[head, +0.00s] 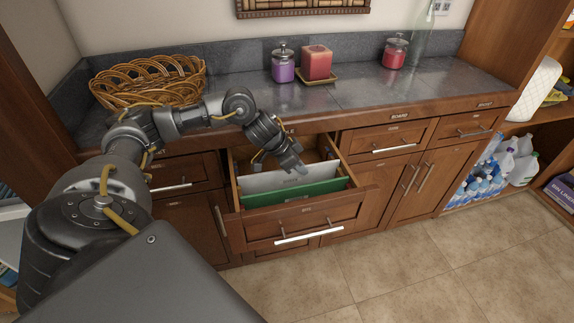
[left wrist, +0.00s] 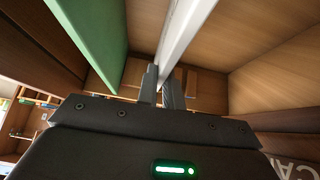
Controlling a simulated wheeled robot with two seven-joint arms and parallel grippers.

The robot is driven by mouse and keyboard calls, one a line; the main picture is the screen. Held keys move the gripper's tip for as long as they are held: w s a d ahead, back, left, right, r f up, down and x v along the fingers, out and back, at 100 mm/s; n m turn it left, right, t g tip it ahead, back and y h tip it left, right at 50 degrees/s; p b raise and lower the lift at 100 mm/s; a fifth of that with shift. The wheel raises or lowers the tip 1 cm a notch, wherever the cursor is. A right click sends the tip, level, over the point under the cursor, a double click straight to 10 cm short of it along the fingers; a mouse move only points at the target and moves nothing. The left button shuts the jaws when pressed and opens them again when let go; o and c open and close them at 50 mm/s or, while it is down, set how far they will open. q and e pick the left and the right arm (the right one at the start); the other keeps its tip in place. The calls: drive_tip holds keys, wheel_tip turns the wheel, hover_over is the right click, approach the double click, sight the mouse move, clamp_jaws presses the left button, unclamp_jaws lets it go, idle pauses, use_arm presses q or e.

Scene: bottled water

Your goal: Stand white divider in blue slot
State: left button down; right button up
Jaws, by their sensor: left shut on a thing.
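The white divider (head: 272,180) stands roughly upright in the open drawer (head: 300,222), behind the green divider (head: 295,194). My left gripper (head: 302,170) is at the white divider's top edge, toward its right end, and is shut on it. In the left wrist view, the fingers (left wrist: 161,88) close around the edge of the white divider (left wrist: 186,36), with the green divider (left wrist: 98,38) apart to the left. I cannot make out the blue slot, and the divider's lower edge is hidden. My right gripper is not in view.
The counter (head: 345,92) above the drawer holds a wicker basket (head: 150,82), a purple jar (head: 283,66), a red candle (head: 317,62) and a red jar (head: 394,52). The tiled floor in front is clear.

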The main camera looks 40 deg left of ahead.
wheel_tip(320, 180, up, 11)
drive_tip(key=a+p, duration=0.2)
drive_tip(key=p, duration=1.1)
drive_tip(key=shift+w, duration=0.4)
idle(0.6)
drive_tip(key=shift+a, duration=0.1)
